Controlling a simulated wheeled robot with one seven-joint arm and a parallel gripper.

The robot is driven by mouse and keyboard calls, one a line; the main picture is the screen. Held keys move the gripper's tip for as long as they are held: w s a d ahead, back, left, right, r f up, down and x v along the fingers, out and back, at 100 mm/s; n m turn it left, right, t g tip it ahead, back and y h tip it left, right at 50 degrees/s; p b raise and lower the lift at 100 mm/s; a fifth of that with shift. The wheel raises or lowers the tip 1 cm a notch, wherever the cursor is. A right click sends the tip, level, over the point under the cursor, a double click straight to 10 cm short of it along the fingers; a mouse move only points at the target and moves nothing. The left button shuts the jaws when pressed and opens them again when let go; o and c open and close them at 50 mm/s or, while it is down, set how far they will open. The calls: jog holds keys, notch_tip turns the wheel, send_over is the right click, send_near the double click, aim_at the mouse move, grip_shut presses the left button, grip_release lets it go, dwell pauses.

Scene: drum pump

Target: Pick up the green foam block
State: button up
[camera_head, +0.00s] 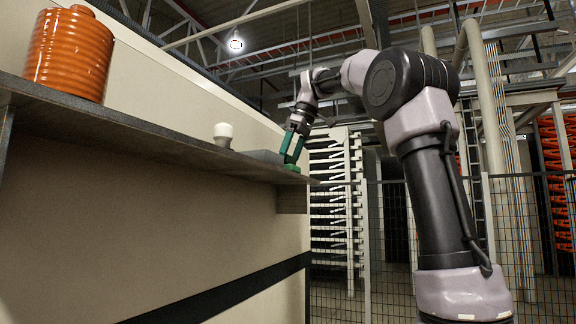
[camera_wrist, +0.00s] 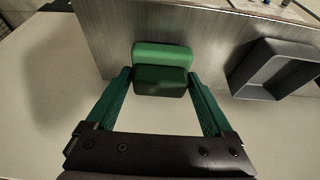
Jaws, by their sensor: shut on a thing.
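The green foam block (camera_wrist: 162,57) lies near the edge of the grey shelf in the wrist view, with a lighter top face and a darker front face. In the head view only a small strip of the block (camera_head: 292,168) shows low at the fingertips, at the shelf's far end. My gripper (camera_wrist: 160,83) has its two green fingers on either side of the block, shut on it. In the head view my gripper (camera_head: 291,158) reaches down to the shelf. The block appears at or very near shelf height; I cannot tell whether it touches the shelf.
A grey open tray (camera_wrist: 277,69) sits on the shelf close to the right of the block. The shelf (camera_head: 130,125) also bears a white knob-like thing (camera_head: 223,133) and an orange ribbed drum (camera_head: 70,52) at the left. A wall (camera_head: 200,85) stands behind the shelf.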

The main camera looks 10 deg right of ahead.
notch_tip(320, 180, up, 9)
jog(key=shift+f, duration=0.1)
dwell(0.3)
